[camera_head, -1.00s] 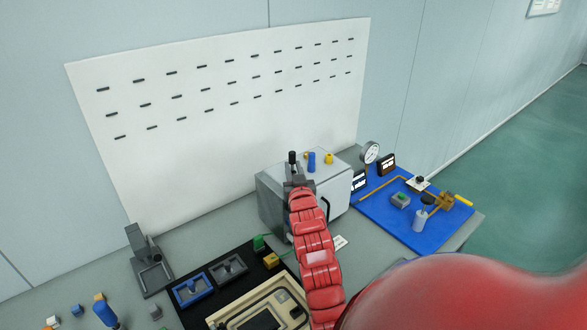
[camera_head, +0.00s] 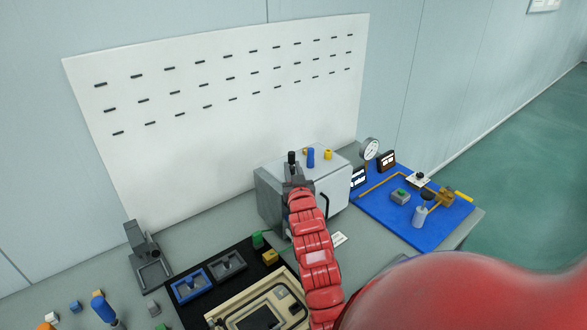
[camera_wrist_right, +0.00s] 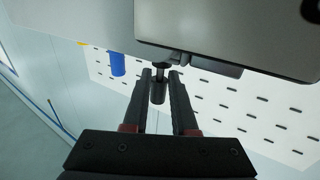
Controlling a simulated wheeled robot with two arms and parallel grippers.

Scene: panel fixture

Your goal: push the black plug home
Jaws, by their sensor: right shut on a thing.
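The black plug (camera_head: 292,157) stands upright at the near left part of the top of a grey box (camera_head: 270,205). In the right wrist view the black plug (camera_wrist_right: 158,92) sits between the two fingers of my right gripper (camera_wrist_right: 160,76), which is shut on it. In the head view my right gripper (camera_head: 297,181) is at the box's top edge, at the end of my red arm, and its fingertips are partly hidden. I cannot tell how deep the plug sits. My left gripper is not in view.
A blue plug (camera_head: 311,157) and a yellow plug (camera_head: 328,155) stand close by on the box. A blue board (camera_head: 385,221) with a gauge (camera_head: 371,148) lies to the right. A slotted white panel (camera_head: 210,140) stands behind. A black mat (camera_head: 231,253) with frames lies front left.

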